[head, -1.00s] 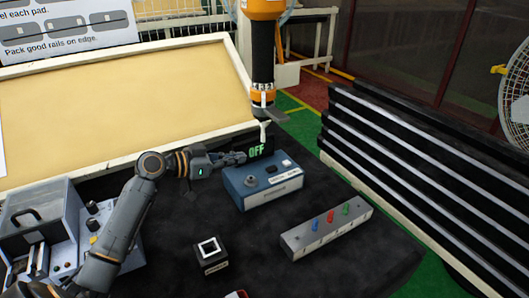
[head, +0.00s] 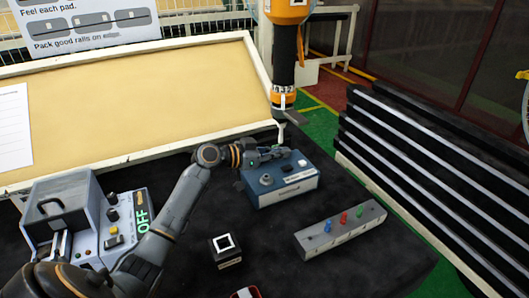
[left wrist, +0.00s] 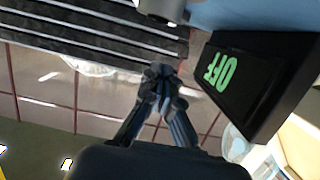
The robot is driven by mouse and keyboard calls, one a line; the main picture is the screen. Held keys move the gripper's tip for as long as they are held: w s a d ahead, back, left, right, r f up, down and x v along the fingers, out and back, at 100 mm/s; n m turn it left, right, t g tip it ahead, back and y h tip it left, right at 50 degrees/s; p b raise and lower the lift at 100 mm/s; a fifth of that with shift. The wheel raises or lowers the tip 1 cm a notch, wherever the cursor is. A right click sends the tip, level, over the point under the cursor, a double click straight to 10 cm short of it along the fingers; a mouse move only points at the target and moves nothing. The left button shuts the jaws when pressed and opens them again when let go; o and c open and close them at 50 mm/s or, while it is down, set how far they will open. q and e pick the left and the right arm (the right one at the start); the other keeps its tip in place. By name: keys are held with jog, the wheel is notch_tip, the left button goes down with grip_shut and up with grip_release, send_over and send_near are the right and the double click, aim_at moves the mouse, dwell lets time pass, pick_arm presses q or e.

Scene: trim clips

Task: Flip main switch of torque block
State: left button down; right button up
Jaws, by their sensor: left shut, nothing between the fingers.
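The blue box (head: 285,192), which looks like the torque block, stands on the dark bench. Its top has a round grey knob (head: 266,180), a white label and small dark parts at the back right; I cannot tell which is the main switch. My left gripper (head: 285,152) is shut and empty, reaching over the back edge of the box. I cannot tell whether it touches. In the left wrist view the shut fingertips (left wrist: 160,76) are beside a black display (left wrist: 240,85) reading OFF in green. The arm hides that display in the head view. My right gripper is not in view.
An orange and black tool (head: 285,70) hangs just behind the box. A grey strip with coloured pegs (head: 342,228) lies at right, a small black cube (head: 225,250) in front. A grey machine (head: 75,225) with another OFF display stands left. Black rails (head: 420,190) are stacked at right.

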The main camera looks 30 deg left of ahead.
aim_at(282, 168)
pick_arm(q)
jog(key=f, duration=0.2)
jog(key=w+b, duration=0.1)
jog(key=shift+d+f, duration=0.35)
jog(key=shift+f, duration=0.05)
jog(key=shift+a+f+b, duration=0.1)
jog(key=shift+f+b, duration=0.25)
jog(key=shift+f, duration=0.4)
